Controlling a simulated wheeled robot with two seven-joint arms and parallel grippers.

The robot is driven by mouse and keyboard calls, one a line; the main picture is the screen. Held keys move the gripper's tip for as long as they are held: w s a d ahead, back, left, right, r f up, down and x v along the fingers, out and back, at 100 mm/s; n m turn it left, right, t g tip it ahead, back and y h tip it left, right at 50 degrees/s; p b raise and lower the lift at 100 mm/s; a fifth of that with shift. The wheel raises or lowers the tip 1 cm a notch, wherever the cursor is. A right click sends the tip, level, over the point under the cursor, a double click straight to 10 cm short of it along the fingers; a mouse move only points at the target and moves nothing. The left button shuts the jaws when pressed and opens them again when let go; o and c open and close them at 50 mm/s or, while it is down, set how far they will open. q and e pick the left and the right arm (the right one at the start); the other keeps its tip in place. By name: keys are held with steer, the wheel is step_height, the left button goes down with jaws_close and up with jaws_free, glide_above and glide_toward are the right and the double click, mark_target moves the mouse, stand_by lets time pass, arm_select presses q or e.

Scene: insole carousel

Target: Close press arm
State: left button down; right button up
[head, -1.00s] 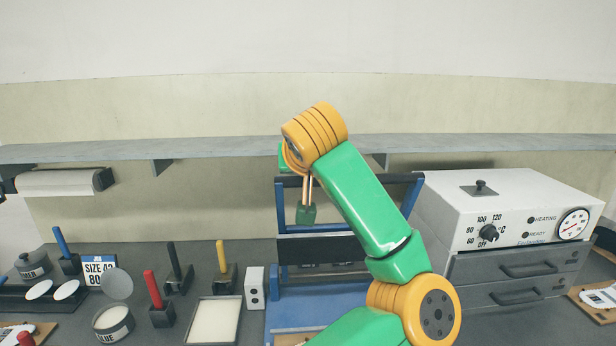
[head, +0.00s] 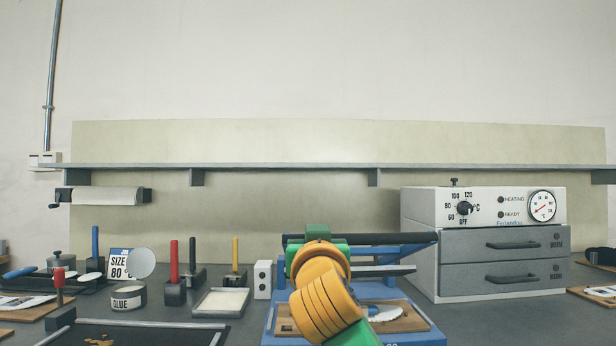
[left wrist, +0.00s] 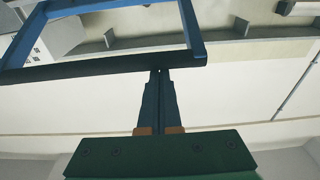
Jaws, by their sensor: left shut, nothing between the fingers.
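The press (head: 428,337) stands at centre right in the head view, with a blue base and a wooden board (head: 405,322) bearing a white insole piece. Its blue press arm with a black crossbar (head: 400,239) is raised and tilted above the base, not down on it. In the left wrist view, the crossbar (left wrist: 100,68) and blue side bars show close ahead. My left gripper (left wrist: 158,78) is shut and empty, its tips at the crossbar; contact is unclear. In the head view, my orange and green wrist hides the fingers and part of the press. My right gripper is not in view.
A white oven (head: 480,205) with grey drawers stands right of the press. A small white block (head: 263,280), a tray (head: 221,303), upright coloured-handled tools and a glue tin (head: 128,297) stand to the left. A shelf (head: 280,167) runs along the back wall.

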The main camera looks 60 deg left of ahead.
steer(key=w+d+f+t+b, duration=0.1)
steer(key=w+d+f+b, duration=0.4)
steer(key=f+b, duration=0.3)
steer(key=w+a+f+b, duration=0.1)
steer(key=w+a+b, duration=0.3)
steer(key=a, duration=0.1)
arm_select(q)
steer(key=d+f+y+b, duration=0.1)
steer(key=f+b, duration=0.1)
steer(key=f, duration=0.3)
steer(key=s+d+f+t+y+b, duration=0.1)
steer(key=f+y+b, duration=0.1)
steer(key=f, duration=0.3)
steer(key=d+f+t+y+b, duration=0.1)
steer(key=f+b, duration=0.2)
steer(key=f, duration=0.3)
steer(key=shift+s, duration=0.3)
steer(key=shift+d+f+y+b, duration=0.1)
steer(key=shift+f+y+b, duration=0.1)
steer(key=shift+y+b, duration=0.1)
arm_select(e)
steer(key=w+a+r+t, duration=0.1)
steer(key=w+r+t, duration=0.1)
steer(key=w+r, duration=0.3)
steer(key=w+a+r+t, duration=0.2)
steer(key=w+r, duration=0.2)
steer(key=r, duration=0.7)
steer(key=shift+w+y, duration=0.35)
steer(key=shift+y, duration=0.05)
